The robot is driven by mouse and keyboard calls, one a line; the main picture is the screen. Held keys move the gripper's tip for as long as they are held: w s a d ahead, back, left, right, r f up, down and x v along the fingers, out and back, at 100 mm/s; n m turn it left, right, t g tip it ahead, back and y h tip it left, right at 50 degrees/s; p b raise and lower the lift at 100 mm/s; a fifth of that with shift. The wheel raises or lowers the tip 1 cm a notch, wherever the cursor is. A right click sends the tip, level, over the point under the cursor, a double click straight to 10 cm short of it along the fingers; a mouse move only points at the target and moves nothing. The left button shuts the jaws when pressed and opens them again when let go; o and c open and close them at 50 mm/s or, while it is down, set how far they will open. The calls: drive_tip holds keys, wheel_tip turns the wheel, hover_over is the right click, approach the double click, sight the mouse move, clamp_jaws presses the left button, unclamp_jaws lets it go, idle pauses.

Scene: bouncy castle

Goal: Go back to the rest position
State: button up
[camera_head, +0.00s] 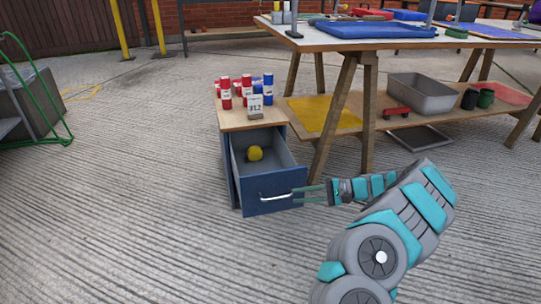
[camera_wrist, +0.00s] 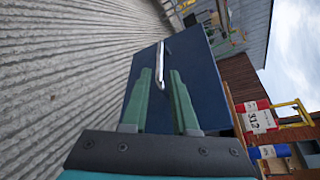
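My gripper (camera_head: 299,194) is at the right side of the drawer front. Its two green fingers are apart, with nothing held between them; they also show in the wrist view (camera_wrist: 159,73). The blue drawer (camera_head: 283,204) of a small cabinet is pulled open and holds a yellow ball-like object (camera_head: 255,153). Its silver bar handle (camera_head: 275,197) lies just beyond the fingertips. In the wrist view, the near end of the handle (camera_wrist: 160,65) appears between the tips; I cannot tell whether they touch it. My arm reaches in from the lower right.
Open paved floor (camera_head: 120,220) lies left and in front.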

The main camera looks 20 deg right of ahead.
drive_tip(key=s+a+r+n+g+h+p, duration=0.1)
drive_tip(key=s+a+r+n+g+p, duration=0.2)
drive_tip(key=a+r, duration=0.55)
drive_tip(key=s+a+r+n+g, duration=0.3)
drive_tip(key=s+a+r, duration=0.2)
drive_tip(key=a+r, duration=0.3)
drive_tip(key=s+a+r+n+g+h+p, duration=0.1)
drive_tip(key=s+a+r+n+h, duration=0.15)
drive_tip(key=s, duration=0.45)
drive_tip(key=s+a+r+n+g+h+p, duration=0.1)
drive_tip(key=s+a+r+g+h+p, duration=0.1)
drive_tip(key=s+a, duration=0.35)
drive_tip(key=s+d+t+h+p, duration=0.1)
drive_tip(key=s+d+h, duration=0.3)
drive_tip(key=s, duration=0.6)
drive_tip(key=s+d+t+h+p, duration=0.1)
drive_tip(key=s+d+h+p, duration=0.1)
drive_tip(key=s+d+h, duration=0.3)
drive_tip(key=s+d+n, duration=0.1)
drive_tip(key=s+d, duration=0.2)
drive_tip(key=s, duration=0.2)
drive_tip(key=shift+s+d+p, duration=0.2)
drive_tip(key=shift+s+p, duration=0.15)
